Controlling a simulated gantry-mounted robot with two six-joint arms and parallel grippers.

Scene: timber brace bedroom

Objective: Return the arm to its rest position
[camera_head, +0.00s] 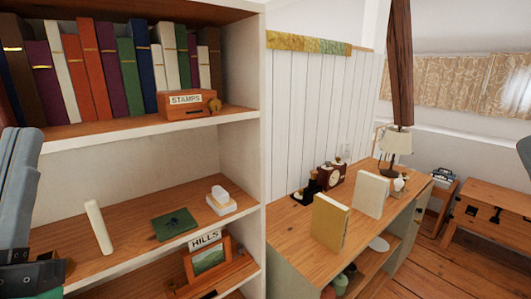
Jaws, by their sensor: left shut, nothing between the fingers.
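My left arm comes in at the left edge. My left gripper (40,274) is dark and sits at the lower left corner, in front of the bookshelf (245,165). It is shut and empty, and part of it is cut off by the picture edge. A white upright block (99,227) stands on the middle shelf to the right of the gripper, apart from it in the picture. A grey piece of my right arm shows at the right edge; its gripper is out of view.
The top shelf holds a row of books (90,70) and a wooden STAMPS box (188,104). A HILLS frame (207,257) stands below. A wooden desk (289,228) stands right.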

